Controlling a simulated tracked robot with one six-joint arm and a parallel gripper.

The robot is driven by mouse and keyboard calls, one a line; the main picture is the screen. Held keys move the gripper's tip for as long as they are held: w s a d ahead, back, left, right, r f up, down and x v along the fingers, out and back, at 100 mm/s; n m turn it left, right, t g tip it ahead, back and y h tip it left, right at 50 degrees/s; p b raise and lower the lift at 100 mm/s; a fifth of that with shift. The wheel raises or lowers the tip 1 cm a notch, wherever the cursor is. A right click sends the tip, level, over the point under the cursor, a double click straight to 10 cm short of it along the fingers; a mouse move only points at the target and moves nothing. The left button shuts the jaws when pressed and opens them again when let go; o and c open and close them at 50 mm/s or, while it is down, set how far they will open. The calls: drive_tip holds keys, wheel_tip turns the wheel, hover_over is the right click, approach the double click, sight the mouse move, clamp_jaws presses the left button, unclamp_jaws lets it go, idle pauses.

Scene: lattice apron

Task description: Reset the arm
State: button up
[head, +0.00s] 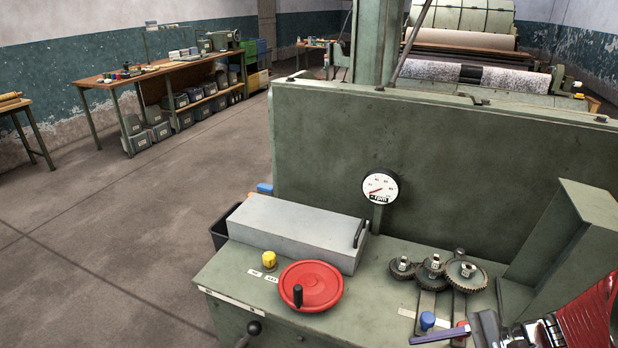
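My arm enters at the lower right corner, with a red ribbed section and silver metal parts towards its end. My gripper (447,335) shows only partly at the bottom edge, over the right part of the green machine bench (375,325). A thin metal bar of it points left, near a blue knob. The rest is cut off by the picture edge, so I cannot tell its opening or whether it holds anything.
On the bench are a red handwheel (311,286), yellow knob (269,259), grey box cover (296,232), gears (432,266) and blue knob (427,320). A gauge (380,187) stands before a tall green panel (450,160). A slanted guard (570,245) rises right. Floor at left is clear.

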drive_tip(key=s+a+r+n+t+h, duration=0.1)
drive_tip(key=a+r+n+h, duration=0.3)
drive_tip(key=r+n, duration=0.3)
drive_tip(key=s+a+r+n+t+h, duration=0.1)
drive_tip(key=a+r+n+h, duration=0.3)
drive_tip(key=r+n+h, duration=0.2)
drive_tip(key=r+n, duration=0.1)
drive_tip(key=n, duration=0.1)
drive_tip(key=shift+s+a+r+n+t, duration=0.2)
drive_tip(key=shift+s+r+n+t, duration=0.1)
drive_tip(key=shift+s, duration=0.1)
drive_tip(key=shift+f, duration=0.1)
idle(0.8)
